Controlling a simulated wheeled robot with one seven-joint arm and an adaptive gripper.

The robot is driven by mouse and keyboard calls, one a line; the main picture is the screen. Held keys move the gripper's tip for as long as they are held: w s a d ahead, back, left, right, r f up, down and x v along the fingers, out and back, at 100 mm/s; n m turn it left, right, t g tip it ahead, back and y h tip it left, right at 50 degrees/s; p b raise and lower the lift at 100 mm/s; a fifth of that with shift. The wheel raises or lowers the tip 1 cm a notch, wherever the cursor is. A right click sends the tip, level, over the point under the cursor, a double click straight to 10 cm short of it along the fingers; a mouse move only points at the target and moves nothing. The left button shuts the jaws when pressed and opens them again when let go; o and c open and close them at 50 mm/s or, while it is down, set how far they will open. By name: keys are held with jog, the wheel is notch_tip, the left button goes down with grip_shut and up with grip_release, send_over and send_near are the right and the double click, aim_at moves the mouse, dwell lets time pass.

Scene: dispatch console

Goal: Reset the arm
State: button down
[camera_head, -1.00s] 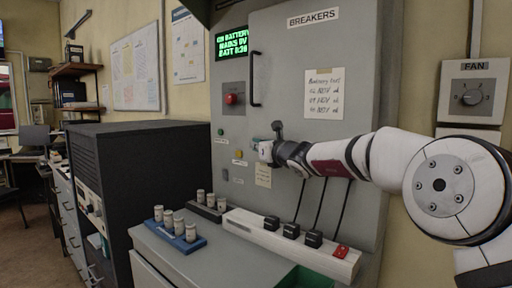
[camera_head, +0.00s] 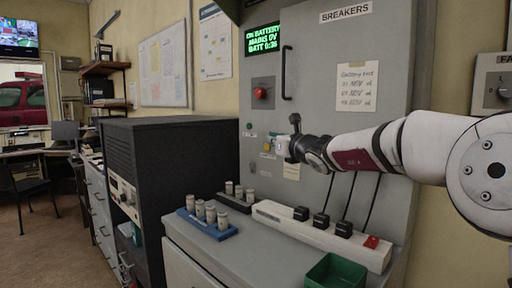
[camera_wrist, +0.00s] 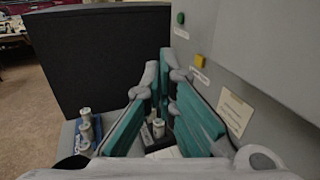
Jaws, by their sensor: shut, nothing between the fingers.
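My arm reaches in from the right in the head view, across the front of the grey breaker cabinet (camera_head: 400,60). My gripper (camera_head: 283,146) is at its end, pointing left, close to the cabinet front near the yellow button (camera_head: 267,147). In the wrist view my gripper (camera_wrist: 159,75) shows two teal-padded fingers brought together at the tips, with nothing held between them. The green button (camera_wrist: 180,18) and the yellow button (camera_wrist: 199,61) are to the right of the fingers there. A paper note (camera_wrist: 234,113) is beside the right finger.
Below my arm, a grey counter holds a blue holder (camera_head: 208,228) with several cylinders, a dark holder with more, a white power strip (camera_head: 318,240) and a green bin (camera_head: 336,272). A black rack (camera_head: 170,165) stands left. Floor is open at far left.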

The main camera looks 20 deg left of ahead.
jog(key=s+a+b, duration=0.2)
jog(key=s, duration=0.4)
jog(key=shift+s+a, duration=0.2)
jog(key=shift+s, duration=0.15)
jog(key=s+d+r+n+g, duration=0.2)
jog(key=s+d+n+g, duration=0.3)
jog(key=s+d+n, duration=1.05)
jog(key=s+d+f+n+g+h, duration=0.2)
jog(key=s+d+f+n+h, duration=0.25)
jog(key=s+d+f, duration=0.5)
jog(key=s+d+f+n+g+h, duration=0.25)
jog(key=s+d+f+h, duration=0.35)
jog(key=s+d, duration=0.7)
jog(key=s+d+f+n+g+h, duration=0.1)
jog(key=s+d+f+n+h, duration=0.25)
jog(key=s+d+f, duration=0.7)
notch_tip(320, 180, up, 18)
jog(key=t+p, duration=0.3)
jog(key=p, duration=1.1)
jog(key=shift+d+f+p, duration=0.15)
jog(key=shift+d+p, duration=0.15)
jog(key=shift+d, duration=0.15)
jog(key=shift+w, duration=0.1)
